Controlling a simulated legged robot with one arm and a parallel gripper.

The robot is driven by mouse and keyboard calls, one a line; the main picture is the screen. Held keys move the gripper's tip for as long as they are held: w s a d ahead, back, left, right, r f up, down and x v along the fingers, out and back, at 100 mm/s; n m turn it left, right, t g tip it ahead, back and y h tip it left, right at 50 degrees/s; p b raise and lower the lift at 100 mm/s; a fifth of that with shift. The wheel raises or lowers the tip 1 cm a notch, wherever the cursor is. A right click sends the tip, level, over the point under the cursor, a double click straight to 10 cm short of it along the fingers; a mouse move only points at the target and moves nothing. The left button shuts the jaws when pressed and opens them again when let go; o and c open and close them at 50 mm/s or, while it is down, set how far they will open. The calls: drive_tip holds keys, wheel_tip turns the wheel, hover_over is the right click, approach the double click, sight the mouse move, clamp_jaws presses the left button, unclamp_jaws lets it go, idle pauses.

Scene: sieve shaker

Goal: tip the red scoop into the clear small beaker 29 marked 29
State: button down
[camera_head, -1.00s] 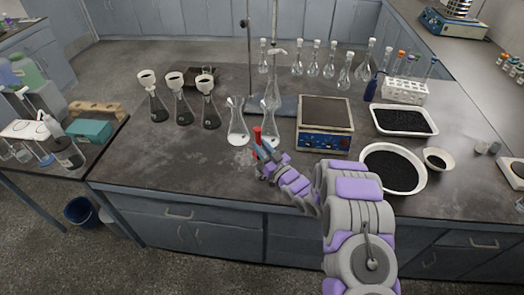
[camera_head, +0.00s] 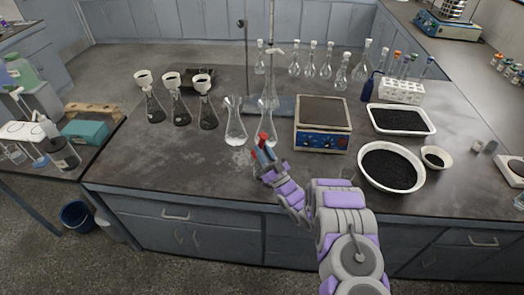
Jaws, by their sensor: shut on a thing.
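My gripper (camera_head: 266,160) is above the front middle of the bench, shut on the red scoop (camera_head: 262,138). Only small red parts of the scoop show at the fingertips; the jaws hide the rest, and I cannot tell what is in it. The scoop looks tilted. I cannot make out the small beaker 29 or its marking for sure; a faint clear glass shape shows just below the gripper, partly hidden by it.
Flasks with funnels (camera_head: 154,108) stand at left. The bench's front left is clear.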

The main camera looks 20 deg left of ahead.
drive_tip(key=shift+d+r, duration=0.1)
drive_tip(key=shift+w+r+p, duration=0.1)
drive_tip(key=shift+r+p, duration=0.15)
drive_tip(key=shift+p, duration=0.05)
drive_tip(key=shift+w+a+r+g+h+p, duration=0.25)
drive_tip(key=shift+a+r+g+h+p, duration=0.35)
drive_tip(key=shift+h+p, duration=0.4)
drive_tip(key=shift+w+a+g+h+p, duration=0.15)
drive_tip(key=shift+a+g+h+p, duration=0.25)
drive_tip(key=shift+h, duration=0.1)
drive_tip(key=shift+w+f, duration=0.1)
drive_tip(key=shift+f, duration=0.15)
